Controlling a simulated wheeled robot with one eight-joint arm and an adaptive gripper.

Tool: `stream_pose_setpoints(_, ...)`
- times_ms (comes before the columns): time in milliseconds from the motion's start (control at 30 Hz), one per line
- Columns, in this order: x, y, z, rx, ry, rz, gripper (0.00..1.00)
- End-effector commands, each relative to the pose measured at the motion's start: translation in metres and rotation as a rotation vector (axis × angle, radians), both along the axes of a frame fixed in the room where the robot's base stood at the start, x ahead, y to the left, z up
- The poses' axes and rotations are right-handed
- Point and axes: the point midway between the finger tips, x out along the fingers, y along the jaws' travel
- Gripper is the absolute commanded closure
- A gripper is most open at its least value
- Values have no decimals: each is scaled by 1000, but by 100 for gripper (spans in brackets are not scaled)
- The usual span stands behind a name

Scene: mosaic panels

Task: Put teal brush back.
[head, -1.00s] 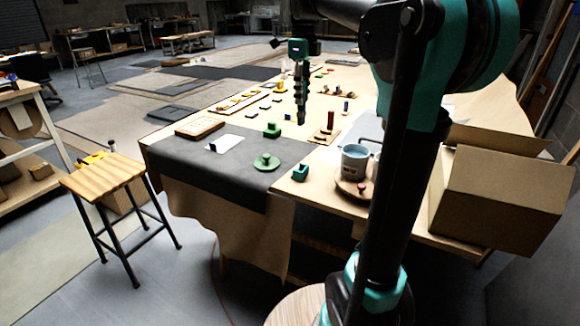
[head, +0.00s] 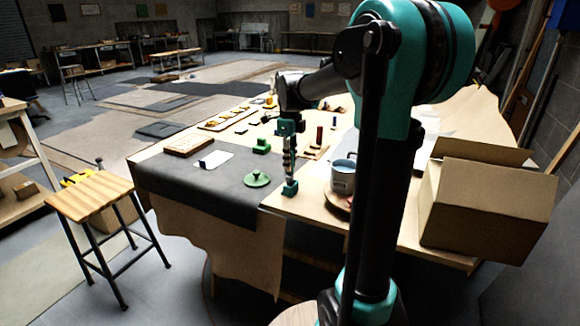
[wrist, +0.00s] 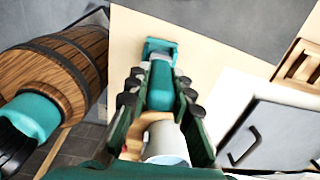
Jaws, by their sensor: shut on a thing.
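My gripper (head: 289,163) points down at the near edge of the table, right above a small teal block (head: 291,188). In the wrist view my gripper (wrist: 160,100) is shut on a rounded teal piece (wrist: 160,86), which I take to be the teal brush. Its far end reaches a pale part close to the teal block (wrist: 161,46); I cannot tell whether it is inside the block, touching it or just above it. The brush is too small and covered by the fingers to make out in the head view.
A grey-blue mug (head: 343,178) stands just right of my gripper. A green knobbed disc (head: 257,179) and a green block (head: 262,146) are to the left. An open cardboard box (head: 485,210) is at the right. A stool (head: 90,195) stands off the table.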

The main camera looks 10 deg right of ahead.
Motion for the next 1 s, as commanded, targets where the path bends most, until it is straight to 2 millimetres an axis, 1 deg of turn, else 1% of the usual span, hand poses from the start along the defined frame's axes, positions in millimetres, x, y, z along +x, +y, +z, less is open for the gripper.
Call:
stream_pose_setpoints(33,0,0,-8,0,0,0,100)
stream_pose_setpoints(133,0,0,-18,0,0,0,100)
stream_pose_setpoints(467,0,0,-21,0,0,0,100)
stream_pose_setpoints(500,0,0,-21,0,0,0,77)
stream_pose_setpoints(667,0,0,-21,0,0,0,58)
stream_pose_setpoints(1000,0,0,-18,0,0,0,58)
